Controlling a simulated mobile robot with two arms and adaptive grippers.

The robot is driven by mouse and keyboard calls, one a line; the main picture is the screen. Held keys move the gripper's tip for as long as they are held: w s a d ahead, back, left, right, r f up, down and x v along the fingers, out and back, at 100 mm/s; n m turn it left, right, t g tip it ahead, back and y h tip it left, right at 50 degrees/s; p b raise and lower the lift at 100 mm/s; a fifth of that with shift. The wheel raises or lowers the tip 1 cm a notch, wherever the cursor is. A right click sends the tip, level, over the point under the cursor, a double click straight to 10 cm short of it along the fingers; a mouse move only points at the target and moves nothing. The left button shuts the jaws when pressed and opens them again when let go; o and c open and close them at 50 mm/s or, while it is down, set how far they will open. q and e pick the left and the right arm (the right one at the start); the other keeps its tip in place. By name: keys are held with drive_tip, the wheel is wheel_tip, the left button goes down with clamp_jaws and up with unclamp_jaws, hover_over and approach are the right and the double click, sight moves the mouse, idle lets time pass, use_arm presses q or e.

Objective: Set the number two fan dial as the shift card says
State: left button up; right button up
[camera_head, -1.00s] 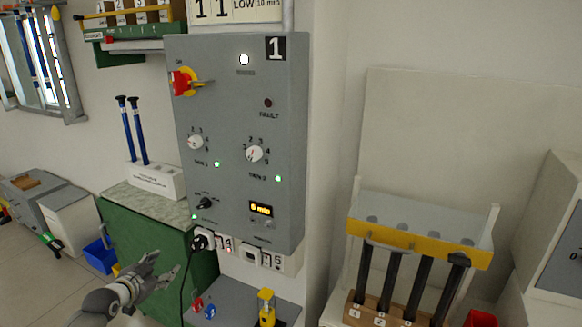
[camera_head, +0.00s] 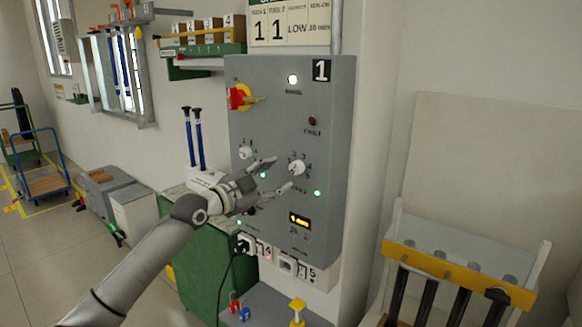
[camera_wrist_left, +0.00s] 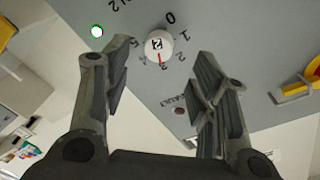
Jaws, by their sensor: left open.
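A grey control panel (camera_head: 285,205) marked 1 hangs on the wall. Its right-hand white dial (camera_head: 297,167) has a number scale. In the wrist view this dial (camera_wrist_left: 158,45) has a red pointer aimed near 3. The left-hand dial (camera_head: 246,153) is beside it. The card above (camera_head: 290,27) reads 1, 1, LOW and 10 min; its small headings are hard to read. My left gripper (camera_head: 276,174) is open in front of the panel, just below the right-hand dial. In the wrist view its fingers (camera_wrist_left: 160,80) are apart and the dial lies beyond them. My right gripper is not in view.
A red switch handle (camera_head: 240,97) on a yellow plate is at the panel's upper left. A small display (camera_head: 299,220) sits low on the panel. Sockets and a black plug (camera_head: 243,246) are beneath. A rack with black rods (camera_head: 440,275) stands at the right.

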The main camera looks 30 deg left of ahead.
sight(293, 170)
use_arm(q)
drive_tip(key=w, duration=0.1)
drive_tip(key=w+p, duration=0.1)
drive_tip(key=w, duration=0.2)
drive_tip(key=shift+w+d+r+p, duration=0.1)
drive_tip(key=shift+w+d+p, duration=0.25)
drive_tip(key=shift+w, duration=0.05)
drive_tip(key=shift+w+d, duration=0.25)
drive_tip(key=shift+w, duration=0.5)
drive_tip(key=c, duration=1)
drive_tip(key=shift+f, duration=0.2)
